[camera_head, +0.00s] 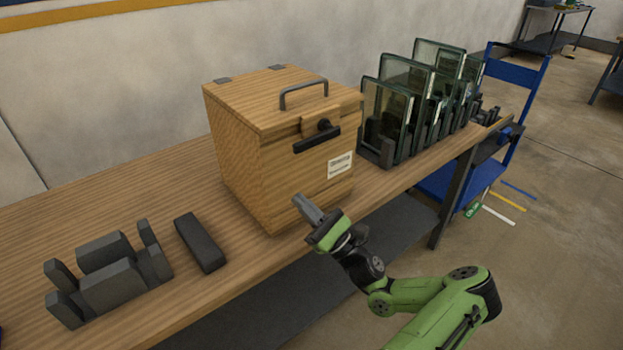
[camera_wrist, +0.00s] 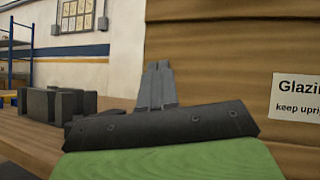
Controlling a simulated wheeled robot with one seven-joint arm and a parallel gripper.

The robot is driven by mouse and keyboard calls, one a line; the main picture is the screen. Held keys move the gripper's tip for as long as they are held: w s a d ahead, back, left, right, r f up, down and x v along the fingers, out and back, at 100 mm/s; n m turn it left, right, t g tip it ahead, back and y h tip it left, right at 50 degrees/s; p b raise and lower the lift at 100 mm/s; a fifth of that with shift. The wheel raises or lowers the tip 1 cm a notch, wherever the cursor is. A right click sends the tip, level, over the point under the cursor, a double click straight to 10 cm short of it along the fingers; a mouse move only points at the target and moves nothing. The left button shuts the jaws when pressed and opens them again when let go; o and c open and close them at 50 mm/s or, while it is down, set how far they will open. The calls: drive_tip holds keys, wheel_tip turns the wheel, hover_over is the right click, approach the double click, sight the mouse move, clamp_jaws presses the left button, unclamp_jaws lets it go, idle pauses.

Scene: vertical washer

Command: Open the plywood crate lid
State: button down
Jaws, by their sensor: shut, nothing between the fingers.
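The plywood crate (camera_head: 240,160) stands upright on the wooden bench. Its lid (camera_head: 265,93) lies flat on top and is shut, with a grey bar handle (camera_head: 303,88) on it and two hinge plates along the back edge. A dark latch (camera_head: 318,138) with a round knob is on the front, just below the lid. My gripper (camera_head: 302,202) is shut and empty, low in front of the crate's front face. The latch and lid are outside the wrist view.
A rack of glass panes (camera_head: 410,100) stands right of the crate. A dark bar (camera_head: 200,243) and a grey slotted holder (camera_head: 108,275) lie left on the bench (camera_head: 150,190). A blue cart (camera_head: 515,75) stands beyond. The floor at right is mostly clear.

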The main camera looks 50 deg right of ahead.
drive_tip(key=s+d+f+m+t+h, duration=0.1)
drive_tip(key=s+d+f+m+h, duration=0.1)
drive_tip(key=s+d+m+h, duration=0.45)
drive_tip(key=w+r+h, duration=0.1)
drive_tip(key=w+r, duration=0.1)
drive_tip(key=r, duration=0.2)
drive_tip(key=w+r+b, duration=0.1)
drive_tip(key=w+r, duration=0.2)
drive_tip(key=r, duration=0.1)
drive_tip(key=w+r+h+b, duration=0.1)
drive_tip(key=w+r, duration=0.2)
drive_tip(key=shift+d+r+m+h, duration=0.25)
drive_tip(key=shift+r+h, duration=0.1)
drive_tip(key=shift+r, duration=0.05)
